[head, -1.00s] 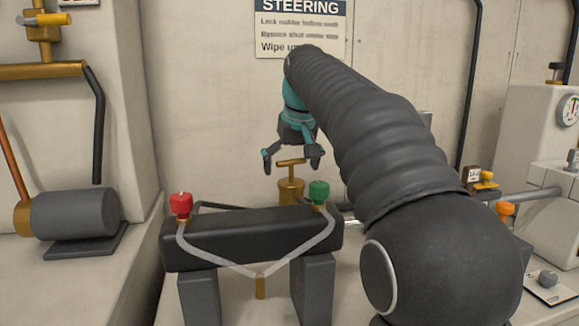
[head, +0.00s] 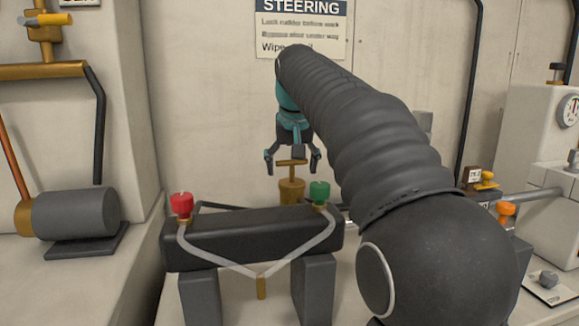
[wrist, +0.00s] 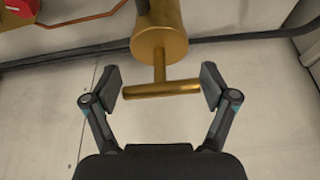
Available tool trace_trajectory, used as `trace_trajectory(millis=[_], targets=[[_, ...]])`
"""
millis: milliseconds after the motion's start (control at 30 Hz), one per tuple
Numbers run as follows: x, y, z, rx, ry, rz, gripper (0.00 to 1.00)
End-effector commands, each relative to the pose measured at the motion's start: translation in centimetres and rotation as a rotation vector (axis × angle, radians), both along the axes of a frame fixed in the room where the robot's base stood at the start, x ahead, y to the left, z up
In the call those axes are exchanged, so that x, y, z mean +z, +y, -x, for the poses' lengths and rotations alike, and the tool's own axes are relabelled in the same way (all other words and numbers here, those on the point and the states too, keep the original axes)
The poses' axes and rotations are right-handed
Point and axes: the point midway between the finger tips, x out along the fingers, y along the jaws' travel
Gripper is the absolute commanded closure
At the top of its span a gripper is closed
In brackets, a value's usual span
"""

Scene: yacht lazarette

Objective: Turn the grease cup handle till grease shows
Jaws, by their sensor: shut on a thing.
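The brass grease cup (head: 291,191) stands upright behind the dark bar, with a T-shaped handle (head: 293,162) on top. My gripper (head: 292,165) points down over it, one finger at each side of the handle. In the wrist view, the cup's round body (wrist: 158,42) and stem lead to the crossbar handle (wrist: 150,91). The finger pads are at the two ends of the crossbar, gripping it lengthwise. The cup's base is partly hidden by the bar in the head view.
The dark bar (head: 255,240) in front carries a red knob (head: 181,205) and a green knob (head: 320,193), with pale hoses below. A grey cylinder (head: 75,214) lies at left. An orange knob (head: 506,209) and a gauge (head: 570,110) are at right.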

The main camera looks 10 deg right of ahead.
Motion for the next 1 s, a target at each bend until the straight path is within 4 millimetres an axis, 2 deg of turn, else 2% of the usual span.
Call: trace_trajectory(millis=[33,67,100,133,567,667,1000], targets=[[-0.2,-0.1,0.0,-0.001,0.004,0.001,0.5],[-0.2,-0.1,0.0,-0.001,0.004,0.001,0.13],[-0.2,-0.1,0.0,-0.001,0.004,0.001,0.03],[-0.2,-0.1,0.0,-0.001,0.004,0.001,0.0],[0.5,0.1,0.2,0.002,0.001,0.001,0.0],[1.6,0.1,0.6,0.003,-0.001,0.0,0.0],[7.6,0.4,3.0,0.002,-0.002,0.001,0.0]])
